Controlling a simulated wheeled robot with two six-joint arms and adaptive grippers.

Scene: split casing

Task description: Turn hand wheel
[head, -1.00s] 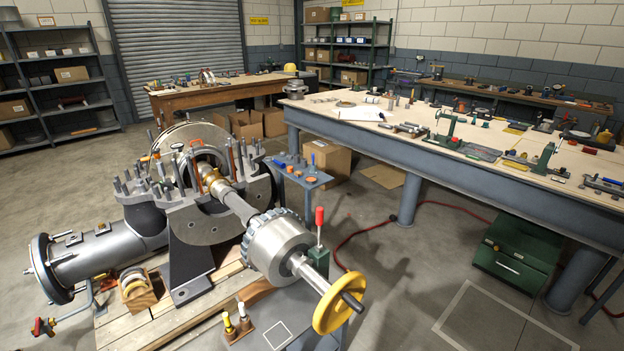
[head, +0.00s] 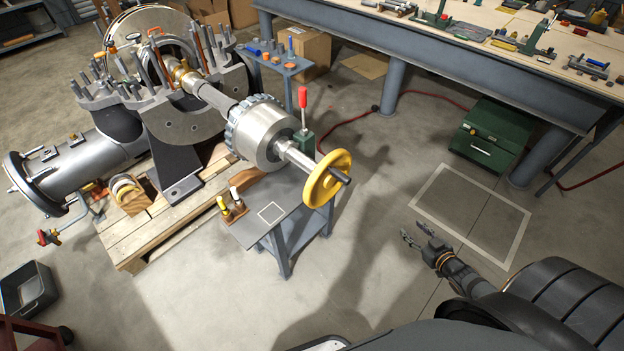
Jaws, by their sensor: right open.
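The yellow hand wheel (head: 327,178) sits at the near end of the machine's steel shaft, with a dark handle (head: 341,175) sticking out toward the right. My right gripper (head: 415,235) is in the lower right of the head view, open and empty. It is apart from the wheel, to its right and lower in the picture, over the bare floor. My left gripper is not in view.
A red-topped lever (head: 302,98) stands just behind the wheel. A small grey stand (head: 265,225) with yellow- and white-capped bottles is below the shaft. A green cabinet (head: 490,137) and a long workbench (head: 430,50) are behind. Floor between wheel and gripper is clear.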

